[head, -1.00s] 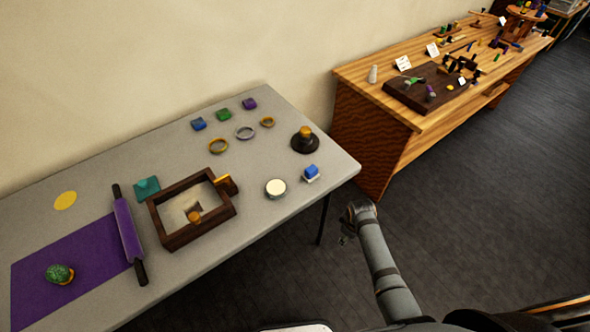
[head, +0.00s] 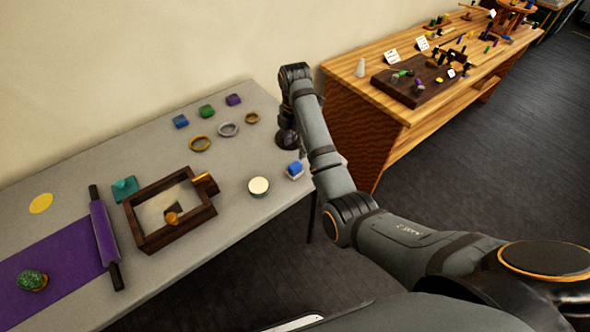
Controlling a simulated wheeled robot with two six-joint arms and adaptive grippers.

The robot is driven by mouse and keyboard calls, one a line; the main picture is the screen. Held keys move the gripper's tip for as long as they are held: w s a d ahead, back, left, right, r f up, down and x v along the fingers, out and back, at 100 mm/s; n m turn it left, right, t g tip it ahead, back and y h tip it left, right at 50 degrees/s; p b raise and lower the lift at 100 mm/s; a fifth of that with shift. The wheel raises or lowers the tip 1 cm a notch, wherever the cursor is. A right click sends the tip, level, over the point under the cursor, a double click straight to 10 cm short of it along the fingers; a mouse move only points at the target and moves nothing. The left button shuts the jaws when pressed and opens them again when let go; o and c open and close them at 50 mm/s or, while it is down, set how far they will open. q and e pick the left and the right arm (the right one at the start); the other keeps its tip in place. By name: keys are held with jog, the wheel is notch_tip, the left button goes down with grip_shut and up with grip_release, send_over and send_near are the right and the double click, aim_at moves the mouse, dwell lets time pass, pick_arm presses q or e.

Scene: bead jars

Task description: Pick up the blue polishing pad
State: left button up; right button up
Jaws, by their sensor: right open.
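Two small blue pieces are on the grey table (head: 75,165), and I cannot tell for certain which is the pad. A blue piece on a white base (head: 295,169) sits near the right edge, beside a round cream-topped tin (head: 259,187). A blue block (head: 180,121) lies toward the back, in a row with a green block (head: 206,111) and a purple block (head: 233,100). My right gripper (head: 288,128) is open and points down over the dark round stand (head: 288,140), partly hiding it, behind the blue-and-white piece. My left gripper is out of view.
Three rings, one of them a gold ring (head: 200,144), lie in front of the blocks. A wooden frame tray (head: 150,237), a purple roller (head: 104,238) and a purple mat (head: 60,262) are at the left. A wooden bench (head: 400,115) with small items stands at the right.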

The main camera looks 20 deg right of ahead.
aim_at(295, 165)
notch_tip(295, 165, down, 5)
jog(key=b, duration=0.5)
jog(key=shift+w+a+f+b, duration=0.1)
jog(key=shift+a+f+b, duration=0.05)
jog(key=shift+b, duration=0.2)
jog(key=shift+f+p, duration=0.1)
jog(key=shift+p, duration=0.2)
jog(key=f, duration=0.4)
jog(key=shift+d, duration=0.2)
jog(key=shift+f, duration=0.3)
jog(key=c, duration=1.1)
jog(key=shift+c, duration=0.2)
